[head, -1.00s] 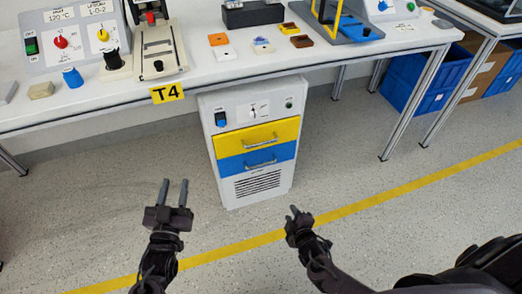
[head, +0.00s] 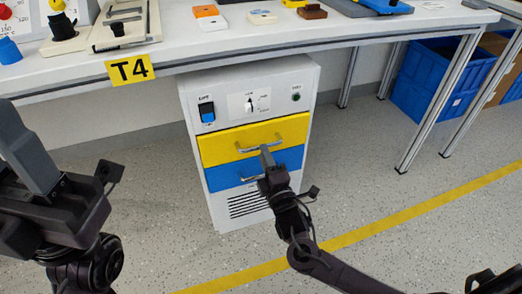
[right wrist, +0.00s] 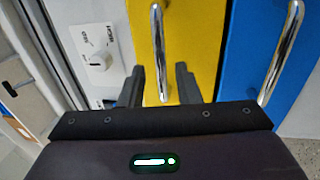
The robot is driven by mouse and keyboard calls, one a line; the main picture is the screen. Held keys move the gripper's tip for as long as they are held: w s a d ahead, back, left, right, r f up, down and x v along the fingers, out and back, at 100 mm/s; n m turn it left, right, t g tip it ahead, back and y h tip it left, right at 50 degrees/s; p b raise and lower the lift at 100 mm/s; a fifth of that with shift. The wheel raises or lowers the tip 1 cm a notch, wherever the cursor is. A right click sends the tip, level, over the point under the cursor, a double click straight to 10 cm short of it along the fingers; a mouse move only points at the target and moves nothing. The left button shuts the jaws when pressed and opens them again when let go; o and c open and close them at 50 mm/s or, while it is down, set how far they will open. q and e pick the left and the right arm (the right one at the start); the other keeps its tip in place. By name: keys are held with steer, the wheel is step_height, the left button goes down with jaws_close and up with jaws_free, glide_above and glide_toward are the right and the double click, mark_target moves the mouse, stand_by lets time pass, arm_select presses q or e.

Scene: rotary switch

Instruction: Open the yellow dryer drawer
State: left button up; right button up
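The yellow drawer (head: 220,150) is the upper drawer of the white dryer cabinet (head: 195,95), and its front looks flush and closed. It carries a silver bar handle (head: 243,149). My right gripper (head: 267,158) is in front of this drawer, with its tips near the handle. In the right wrist view my right gripper (right wrist: 158,85) is open, with one finger on each side of the silver handle (right wrist: 157,40). I cannot tell whether the fingers touch it. My left gripper (head: 25,150) is large at the left edge, away from the dryer, and partly cut off.
A blue drawer (head: 220,178) with its own handle lies just below, also visible in the right wrist view (right wrist: 245,40). The table (head: 280,45) overhangs the dryer. A control knob (right wrist: 98,60) is beside the yellow front. Blue crates (head: 430,85) stand at right; floor in front is open.

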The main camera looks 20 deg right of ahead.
steer(key=shift+w+r+b, duration=0.15)
steer(key=shift+w+b, duration=0.1)
steer(key=shift+w, duration=0.7)
steer(key=shift+w+r+b, duration=0.15)
steer(key=shift+w+b, duration=0.1)
steer(key=shift+w, duration=0.65)
jaws_close()
